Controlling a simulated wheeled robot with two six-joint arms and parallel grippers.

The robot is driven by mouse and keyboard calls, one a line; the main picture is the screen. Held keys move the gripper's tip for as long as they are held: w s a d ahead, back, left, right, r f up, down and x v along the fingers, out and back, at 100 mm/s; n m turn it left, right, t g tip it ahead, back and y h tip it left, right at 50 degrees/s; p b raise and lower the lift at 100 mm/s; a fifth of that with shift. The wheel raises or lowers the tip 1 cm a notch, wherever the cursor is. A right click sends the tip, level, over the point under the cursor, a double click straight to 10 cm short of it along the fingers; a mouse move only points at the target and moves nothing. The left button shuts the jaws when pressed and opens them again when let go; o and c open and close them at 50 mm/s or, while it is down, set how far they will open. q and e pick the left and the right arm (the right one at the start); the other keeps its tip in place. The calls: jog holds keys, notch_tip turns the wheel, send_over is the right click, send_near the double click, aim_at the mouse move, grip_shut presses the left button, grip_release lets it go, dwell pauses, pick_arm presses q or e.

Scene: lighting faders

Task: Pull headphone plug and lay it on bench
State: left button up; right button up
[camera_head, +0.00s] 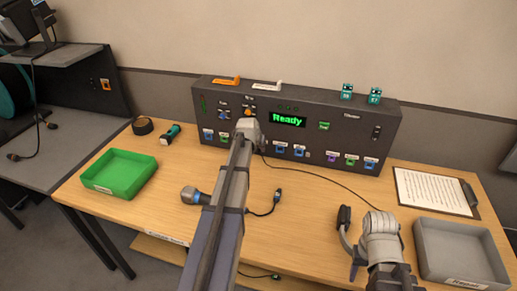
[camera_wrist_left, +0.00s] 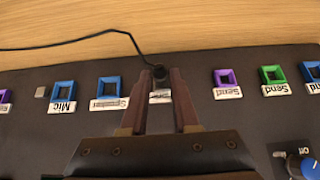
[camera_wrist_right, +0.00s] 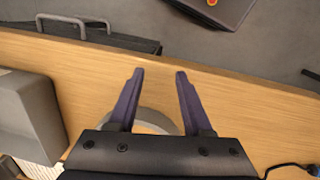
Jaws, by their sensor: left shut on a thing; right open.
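In the left wrist view the black headphone plug (camera_wrist_left: 160,73) is between the fingertips of my left gripper (camera_wrist_left: 160,80), which is shut on it. The plug is at the dark panel's face, just above a small white label; I cannot tell how far it sits in its socket. Its thin black cable (camera_wrist_left: 90,37) curves away over the wood. In the head view my left arm hides the plug. The cable (camera_head: 325,182) runs right across the bench (camera_head: 300,225) toward dark headphones (camera_head: 344,216), partly hidden by my right arm. My right gripper (camera_wrist_right: 160,78) is open and empty above the bench.
The fader console (camera_head: 225,98) with a green "Ready" display stands at the back. A green tray (camera_head: 108,187) is left, a grey tray (camera_head: 458,232) and clipboard (camera_head: 432,175) right. A blue-collared connector (camera_head: 190,196) lies near my left arm. Bare wood shows at centre.

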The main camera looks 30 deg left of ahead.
pick_arm(q)
jog(key=shift+s, duration=0.2)
grip_shut()
jog(key=shift+s+d, duration=0.3)
jog(key=shift+s, duration=0.75)
jog(key=shift+s+d, duration=0.25)
jog(key=shift+s, duration=0.75)
